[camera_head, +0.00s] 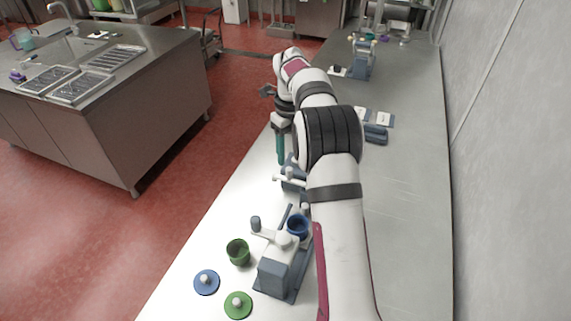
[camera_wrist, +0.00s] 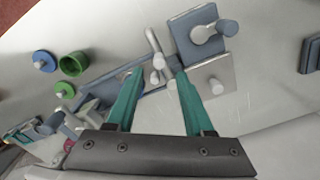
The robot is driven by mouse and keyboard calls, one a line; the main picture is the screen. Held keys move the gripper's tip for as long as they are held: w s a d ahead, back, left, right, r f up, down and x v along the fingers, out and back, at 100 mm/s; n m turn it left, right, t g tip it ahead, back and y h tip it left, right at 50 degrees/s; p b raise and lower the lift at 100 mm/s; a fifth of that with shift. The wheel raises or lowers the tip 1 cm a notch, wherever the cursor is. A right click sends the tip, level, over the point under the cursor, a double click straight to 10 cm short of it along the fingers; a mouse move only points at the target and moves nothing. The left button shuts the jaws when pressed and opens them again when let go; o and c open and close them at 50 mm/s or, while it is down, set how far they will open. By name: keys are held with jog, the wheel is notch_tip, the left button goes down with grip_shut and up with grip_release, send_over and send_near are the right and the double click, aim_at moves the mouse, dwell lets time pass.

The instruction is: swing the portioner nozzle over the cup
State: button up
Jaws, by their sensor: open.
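A grey block device (camera_head: 277,275) with a white swing arm (camera_head: 282,238), which looks like the portioner, stands at the front of the counter. A grey cylinder (camera_head: 256,224), seemingly the nozzle, is at the arm's left end, behind the green cup and not clearly over it. The open green cup (camera_head: 238,252) stands left of the device and also shows in the wrist view (camera_wrist: 74,64). A blue cup (camera_head: 298,225) stands right of the arm. My gripper (camera_wrist: 160,74) is open and empty, its teal fingers above a white T-shaped handle (camera_wrist: 156,55); contact is unclear.
A blue lid (camera_head: 206,282) and a green lid (camera_head: 238,305) lie near the green cup. A blue-grey plate with a knobbed lever (camera_wrist: 202,30) and a pale plate with a knob (camera_wrist: 211,88) are near my fingers. Another device (camera_head: 361,60) stands far back. The counter's right side is mostly clear.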

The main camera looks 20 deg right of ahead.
aim_at(289, 169)
notch_tip(289, 169, down, 6)
jog(key=shift+f, duration=0.25)
